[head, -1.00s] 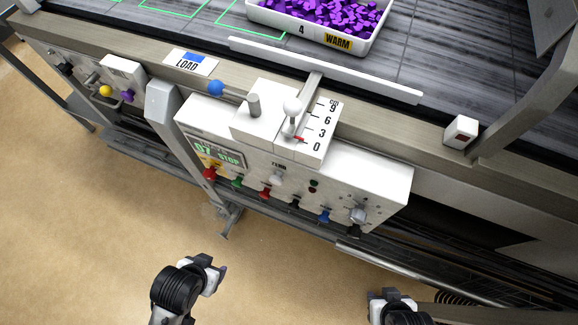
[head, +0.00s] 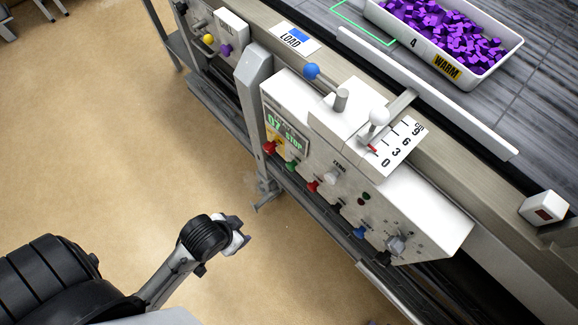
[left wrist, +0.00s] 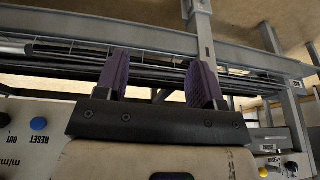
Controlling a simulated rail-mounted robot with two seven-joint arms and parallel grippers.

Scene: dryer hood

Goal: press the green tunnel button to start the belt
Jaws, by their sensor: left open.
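The green button (head: 291,165) is a small knob on the lower front edge of the white control box (head: 440,215), between a red button (head: 269,148) and another red one (head: 313,186). The panel display (head: 285,135) reads 07 and STOP. My left gripper (head: 243,236) is open and empty, below and left of the green button and apart from the box. In the left wrist view its two fingers (left wrist: 163,85) stand apart with nothing between them. The green button is not visible there; a blue button (left wrist: 39,123) marked RESET is. My right gripper is not in view.
A grey post (head: 253,105) stands just left of the box. A tray of purple pieces (head: 455,72) sits on the belt. The floor around my left gripper is clear.

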